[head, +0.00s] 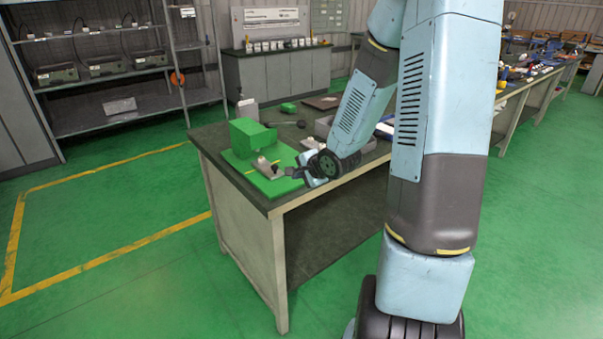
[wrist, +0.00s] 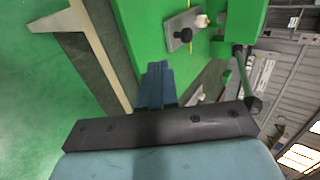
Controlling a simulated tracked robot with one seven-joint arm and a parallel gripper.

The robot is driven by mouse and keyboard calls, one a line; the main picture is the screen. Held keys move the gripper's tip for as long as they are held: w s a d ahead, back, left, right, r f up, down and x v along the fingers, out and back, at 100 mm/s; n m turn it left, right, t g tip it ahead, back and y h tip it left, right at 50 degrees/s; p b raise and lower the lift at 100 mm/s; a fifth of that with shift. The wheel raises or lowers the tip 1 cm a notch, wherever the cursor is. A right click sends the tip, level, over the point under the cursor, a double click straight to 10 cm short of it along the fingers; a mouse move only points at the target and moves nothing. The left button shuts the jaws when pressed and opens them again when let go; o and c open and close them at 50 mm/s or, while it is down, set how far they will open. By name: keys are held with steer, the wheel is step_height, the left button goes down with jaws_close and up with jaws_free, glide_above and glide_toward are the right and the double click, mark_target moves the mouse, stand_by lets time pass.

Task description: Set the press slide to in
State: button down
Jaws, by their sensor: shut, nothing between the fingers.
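The green press (head: 252,138) stands at the near left corner of the workbench, a block on a flat green base. Its slide looks to be the grey plate (head: 267,170) with a small pale knob, lying on the base in front of the block. In the wrist view the grey plate (wrist: 178,36) and the green block (wrist: 243,22) show at the top. My gripper (head: 293,172) is just right of the plate, low over the base edge. In the wrist view my gripper (wrist: 157,72) is shut and empty, apart from the plate. Whether the slide is in or out I cannot tell.
The dark-topped workbench (head: 225,172) ends close to the press, with green floor beyond. A small green block (head: 288,107) and a dark board (head: 322,102) lie farther back. A dark rod with a black end (wrist: 244,75) is right of my fingers in the wrist view.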

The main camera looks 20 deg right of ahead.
mark_target(274, 166)
steer(key=x, duration=0.6)
steer(key=shift+w+a+r, duration=0.15)
steer(key=shift+w+a, duration=0.05)
steer(key=shift+w, duration=0.3)
steer(key=shift+w+a+r, duration=0.1)
steer(key=shift+w+a, duration=0.05)
steer(key=shift+w, duration=0.35)
steer(key=shift+w+a+r, duration=0.1)
steer(key=shift+w+a, duration=0.1)
steer(key=shift+w, duration=0.65)
steer(key=w, duration=0.1)
steer(key=w+a, duration=0.1)
steer(key=w, duration=0.1)
steer(key=shift+w, duration=0.15)
steer(key=shift+a+r, duration=0.1)
steer(key=shift+r, duration=0.05)
steer(key=shift+w, duration=0.1)
